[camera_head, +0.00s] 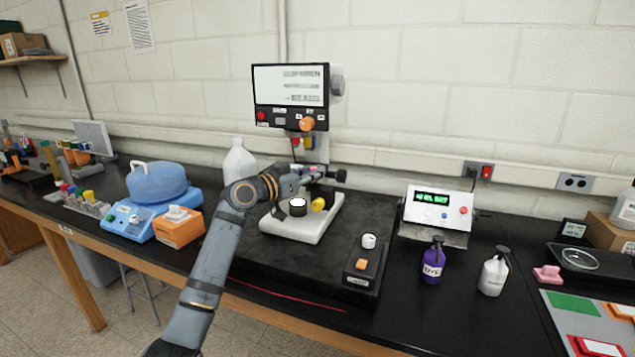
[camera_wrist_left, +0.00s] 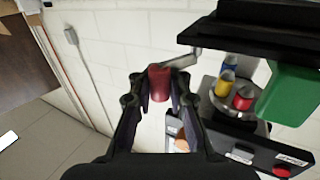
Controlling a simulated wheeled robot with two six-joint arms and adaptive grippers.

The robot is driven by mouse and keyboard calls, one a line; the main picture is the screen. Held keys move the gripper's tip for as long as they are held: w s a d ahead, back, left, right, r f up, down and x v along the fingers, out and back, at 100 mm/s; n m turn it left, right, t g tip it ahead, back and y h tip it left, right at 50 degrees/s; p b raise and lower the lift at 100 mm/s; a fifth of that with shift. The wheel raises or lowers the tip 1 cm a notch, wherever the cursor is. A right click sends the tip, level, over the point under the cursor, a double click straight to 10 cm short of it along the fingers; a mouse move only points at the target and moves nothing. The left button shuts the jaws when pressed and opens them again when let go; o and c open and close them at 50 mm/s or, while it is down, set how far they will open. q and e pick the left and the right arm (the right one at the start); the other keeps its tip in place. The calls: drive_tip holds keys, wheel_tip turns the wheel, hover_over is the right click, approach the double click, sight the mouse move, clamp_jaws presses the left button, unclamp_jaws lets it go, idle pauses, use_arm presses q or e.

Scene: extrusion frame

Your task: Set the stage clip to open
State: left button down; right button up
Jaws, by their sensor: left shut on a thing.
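In the head view my left gripper (camera_head: 312,174) reaches in over the white microscope base (camera_head: 312,231), near the dark parts of its upper body. In the left wrist view the two fingers of my left gripper (camera_wrist_left: 159,90) are on either side of a red knob (camera_wrist_left: 159,80) and shut on it. The knob sits at the end of a thin bent metal lever (camera_wrist_left: 186,60), which runs to a black plate (camera_wrist_left: 250,38). This looks like the stage clip; its setting is not clear. My right gripper is not in view.
A wall screen (camera_head: 291,85) hangs behind the microscope. A black platform (camera_head: 280,260) lies beneath it, with a white knob (camera_head: 368,241) and orange button. An orange box (camera_head: 179,231) and blue device stand left. Purple (camera_head: 433,262) and white (camera_head: 493,274) bottles stand right.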

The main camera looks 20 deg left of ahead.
use_arm(q)
drive_tip(key=shift+a+f, duration=0.1)
drive_tip(key=shift+f, duration=0.05)
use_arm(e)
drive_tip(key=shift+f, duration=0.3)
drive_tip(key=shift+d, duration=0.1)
use_arm(q)
drive_tip(key=c, duration=1.3)
unclamp_jaws()
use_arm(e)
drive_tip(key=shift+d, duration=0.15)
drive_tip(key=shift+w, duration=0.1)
use_arm(q)
drive_tip(key=shift+v, duration=6)
drive_tip(key=shift+a, duration=0.15)
drive_tip(key=shift+w, duration=0.1)
